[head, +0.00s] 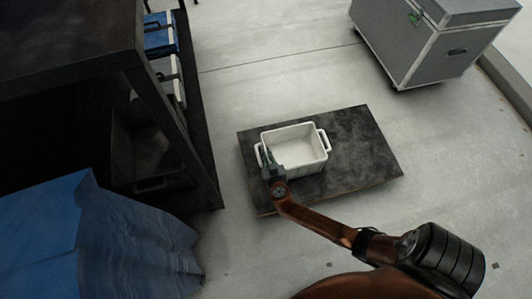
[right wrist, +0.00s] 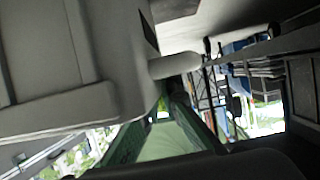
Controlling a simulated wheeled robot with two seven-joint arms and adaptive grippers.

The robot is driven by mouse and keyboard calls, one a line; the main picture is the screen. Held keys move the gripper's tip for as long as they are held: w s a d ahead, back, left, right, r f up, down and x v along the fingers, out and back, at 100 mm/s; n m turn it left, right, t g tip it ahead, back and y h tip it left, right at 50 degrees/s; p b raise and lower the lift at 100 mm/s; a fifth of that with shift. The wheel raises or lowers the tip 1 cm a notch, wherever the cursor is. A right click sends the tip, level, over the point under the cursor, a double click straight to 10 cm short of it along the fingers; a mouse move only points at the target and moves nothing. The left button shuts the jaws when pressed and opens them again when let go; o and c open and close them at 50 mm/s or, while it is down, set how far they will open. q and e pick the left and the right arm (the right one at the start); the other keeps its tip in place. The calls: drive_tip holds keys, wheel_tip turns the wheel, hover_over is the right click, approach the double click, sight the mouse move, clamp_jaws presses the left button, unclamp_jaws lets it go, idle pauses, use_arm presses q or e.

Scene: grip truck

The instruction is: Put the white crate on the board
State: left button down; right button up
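The white crate (head: 294,148) is upright and empty over the middle-left of the dark board (head: 355,150) in the head view. It looks set down on the board, but I cannot see whether its underside touches. My right gripper (head: 268,160) is at the crate's left handle. In the right wrist view the crate's pale wall (right wrist: 70,60) fills the upper left, and its rounded handle (right wrist: 175,65) is close to the fingers. Whether the fingers are clamped on the handle or just beside it is unclear. My left gripper is out of view.
A dark shelf (head: 165,120) with blue and grey boxes stands on the left, with a blue cloth or cover (head: 90,240) below it. A grey flight case (head: 425,45) stands at the upper right. The floor around the board is clear.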

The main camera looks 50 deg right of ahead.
drive_tip(key=o, duration=0.4)
drive_tip(key=shift+o, duration=0.2)
